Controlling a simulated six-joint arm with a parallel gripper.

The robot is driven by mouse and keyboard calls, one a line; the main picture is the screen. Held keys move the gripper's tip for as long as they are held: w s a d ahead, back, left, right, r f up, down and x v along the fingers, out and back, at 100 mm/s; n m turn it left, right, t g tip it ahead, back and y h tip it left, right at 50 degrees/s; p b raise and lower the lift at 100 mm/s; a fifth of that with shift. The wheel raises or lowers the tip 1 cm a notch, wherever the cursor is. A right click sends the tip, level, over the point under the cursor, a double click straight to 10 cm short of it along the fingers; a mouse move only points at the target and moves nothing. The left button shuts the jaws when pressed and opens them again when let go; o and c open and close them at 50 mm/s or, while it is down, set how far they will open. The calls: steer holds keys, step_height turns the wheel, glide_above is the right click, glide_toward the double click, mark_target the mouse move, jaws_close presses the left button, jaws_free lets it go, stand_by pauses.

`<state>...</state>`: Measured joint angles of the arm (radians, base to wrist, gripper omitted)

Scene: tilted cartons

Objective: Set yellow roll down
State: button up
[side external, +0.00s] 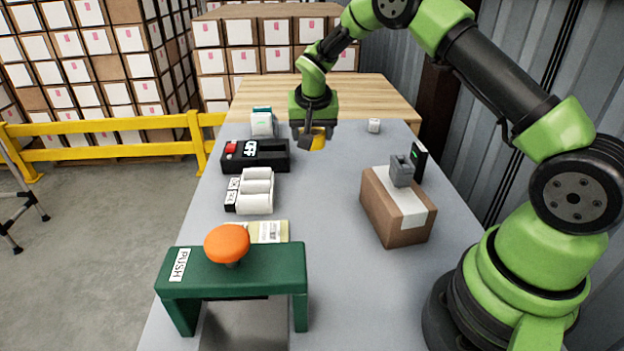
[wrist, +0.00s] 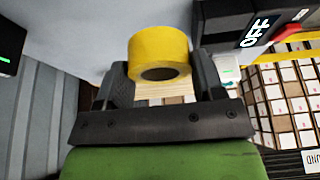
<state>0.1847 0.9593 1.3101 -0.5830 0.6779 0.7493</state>
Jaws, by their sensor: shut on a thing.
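The yellow roll (side external: 318,140) is held in my gripper (side external: 312,142) above the far part of the grey table. In the wrist view the yellow roll (wrist: 158,52) sits between the two dark fingers of my gripper (wrist: 160,80), with its open core facing the camera. The fingers are shut on it from both sides. In the side view the fingers hide part of the roll. Its exact height above the table is hard to tell.
A black box with a red switch (side external: 255,156) stands left of my gripper. A white holder (side external: 256,190), a green stand with an orange button (side external: 228,243) and a brown carton (side external: 398,212) stand nearer. The table middle (side external: 310,195) is clear.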

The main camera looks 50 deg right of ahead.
steer(key=f, duration=0.3)
steer(key=a+f, duration=0.1)
steer(key=f, duration=0.1)
steer(key=shift+f, duration=0.2)
steer(key=shift+w+d+f, duration=0.1)
steer(key=shift+f, duration=2.15)
steer(key=shift+f, duration=0.15)
steer(key=o, duration=1)
